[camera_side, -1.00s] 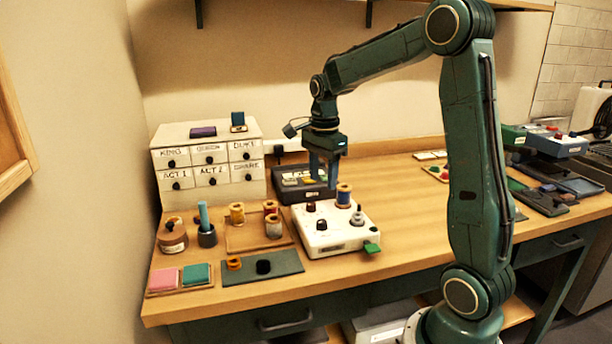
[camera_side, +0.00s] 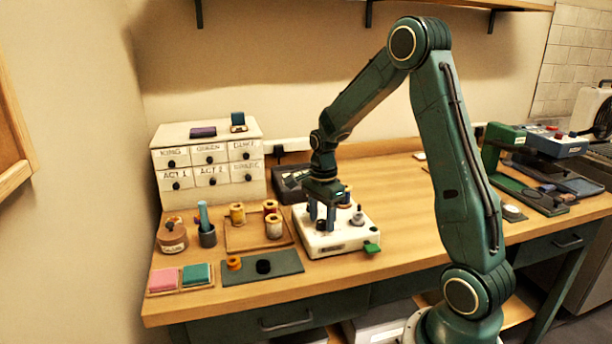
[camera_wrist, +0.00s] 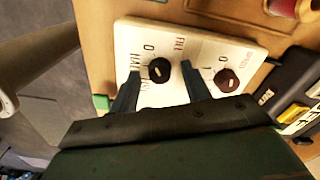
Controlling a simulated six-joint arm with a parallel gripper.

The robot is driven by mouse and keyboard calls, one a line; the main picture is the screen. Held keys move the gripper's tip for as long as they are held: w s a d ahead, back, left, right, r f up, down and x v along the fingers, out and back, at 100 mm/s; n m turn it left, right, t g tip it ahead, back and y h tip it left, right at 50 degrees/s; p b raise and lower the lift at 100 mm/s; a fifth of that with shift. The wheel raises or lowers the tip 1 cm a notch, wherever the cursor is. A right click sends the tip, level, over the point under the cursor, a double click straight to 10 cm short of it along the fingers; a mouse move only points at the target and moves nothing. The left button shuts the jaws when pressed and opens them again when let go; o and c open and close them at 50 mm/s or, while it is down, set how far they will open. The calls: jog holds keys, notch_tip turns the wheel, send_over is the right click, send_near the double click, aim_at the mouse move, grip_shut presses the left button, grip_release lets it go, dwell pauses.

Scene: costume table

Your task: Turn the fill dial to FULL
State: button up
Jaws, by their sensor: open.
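The white winder box (camera_side: 350,237) stands on the table in the side view, with a green tab at its front right corner. In the wrist view its top (camera_wrist: 125,40) carries a black round dial (camera_wrist: 159,70) beside the lettering FILL, with 0 and HALF marks around it. Where the dial points is too small to tell. A brown dial (camera_wrist: 227,80) marked SPEED sits to its right. My gripper (camera_wrist: 158,68) is open, with one finger on each side of the black dial; contact cannot be told.
A small post (camera_side: 357,215) stands on the box right of my gripper. A dark case (camera_side: 290,183) is behind it. Thread spools in a wooden tray (camera_side: 245,241) and a dark mat (camera_side: 285,264) lie left. The table right of the box is clear.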

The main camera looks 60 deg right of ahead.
jog(key=shift+f, duration=0.1)
jog(key=c, duration=1)
